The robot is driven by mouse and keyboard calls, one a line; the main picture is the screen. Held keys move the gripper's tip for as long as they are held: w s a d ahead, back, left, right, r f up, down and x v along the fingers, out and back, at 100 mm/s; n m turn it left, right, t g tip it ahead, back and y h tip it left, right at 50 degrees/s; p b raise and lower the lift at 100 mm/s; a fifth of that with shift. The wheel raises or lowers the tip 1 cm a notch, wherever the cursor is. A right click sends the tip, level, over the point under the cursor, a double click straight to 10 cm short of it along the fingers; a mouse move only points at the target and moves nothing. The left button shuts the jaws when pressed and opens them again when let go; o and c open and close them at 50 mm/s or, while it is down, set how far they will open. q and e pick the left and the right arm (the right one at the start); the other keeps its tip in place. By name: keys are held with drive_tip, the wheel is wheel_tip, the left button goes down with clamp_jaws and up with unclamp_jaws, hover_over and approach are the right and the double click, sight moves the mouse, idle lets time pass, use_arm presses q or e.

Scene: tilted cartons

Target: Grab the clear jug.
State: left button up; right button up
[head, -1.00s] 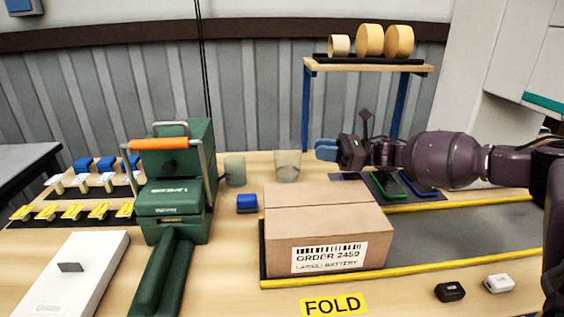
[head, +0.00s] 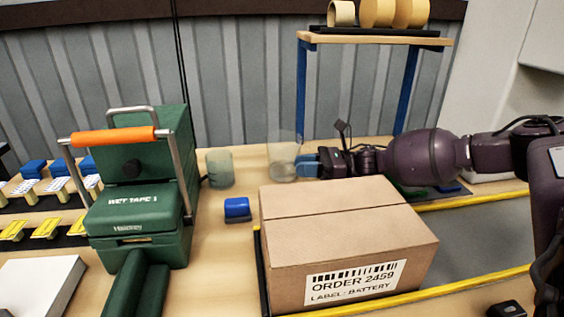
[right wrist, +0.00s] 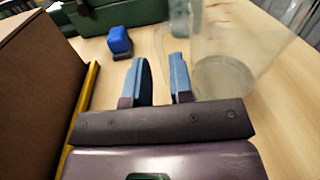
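The clear jug (head: 282,168) stands upright on the bench behind the carton. It is see-through and wider at the top. In the right wrist view the clear jug (right wrist: 225,70) is just right of my fingers, with its thin clear handle (right wrist: 162,48) ahead of the gap between them. My right gripper (head: 305,165) is right beside the jug in the head view, its blue fingers pointing left. In the right wrist view my right gripper (right wrist: 158,68) is open, with nothing clearly between the fingers. Whether a finger touches the jug I cannot tell. My left gripper is out of view.
A greenish cup (head: 219,168) stands left of the jug. A blue-topped block (head: 237,209) lies in front. The closed carton (head: 345,235) is nearer, with a green tape machine (head: 142,215) at left. A raised shelf (head: 375,38) stands behind.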

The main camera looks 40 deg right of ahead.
sight(288, 181)
drive_tip(key=shift+w+a+f+b, duration=0.25)
drive_tip(key=shift+w+a+b, duration=0.05)
drive_tip(key=shift+w+a, duration=0.3)
drive_tip(key=shift+w+a+f+b, duration=0.3)
drive_tip(key=shift+w+a, duration=0.15)
drive_tip(key=shift+a, duration=0.2)
drive_tip(key=shift+w+a+r, duration=0.15)
drive_tip(key=shift+a+r, duration=0.05)
drive_tip(key=shift+r, duration=0.15)
clamp_jaws()
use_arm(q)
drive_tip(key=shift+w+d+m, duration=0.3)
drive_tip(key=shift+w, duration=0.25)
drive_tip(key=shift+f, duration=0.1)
